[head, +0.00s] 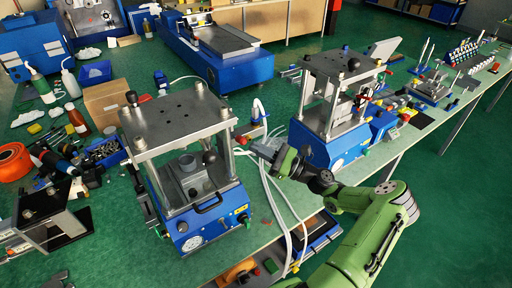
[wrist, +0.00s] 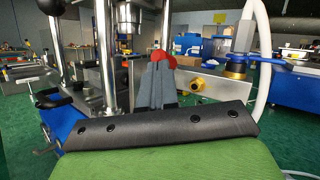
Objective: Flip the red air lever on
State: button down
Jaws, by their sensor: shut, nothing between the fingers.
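The red air lever (wrist: 162,59) shows in the wrist view just beyond my fingertips, partly hidden by them. It also shows in the head view as a small red piece (head: 242,140) beside the right side of the left press. My gripper (wrist: 158,68) is shut and empty, its grey fingers pointing at the lever. In the head view my gripper (head: 256,148) reaches in from the right, close to the lever. I cannot tell whether the fingertips touch it.
The left press (head: 180,120) stands close by, its steel posts left of my fingers. A metal block with a brass fitting (wrist: 197,84) is just right of them. White hoses (head: 283,205) hang near my gripper. A second press (head: 330,100) stands behind my arm.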

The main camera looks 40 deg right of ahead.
jog(key=shift+w+a+r, duration=0.2)
jog(key=shift+w+a, duration=0.05)
jog(key=shift+w, duration=0.15)
jog(key=shift+r, duration=0.1)
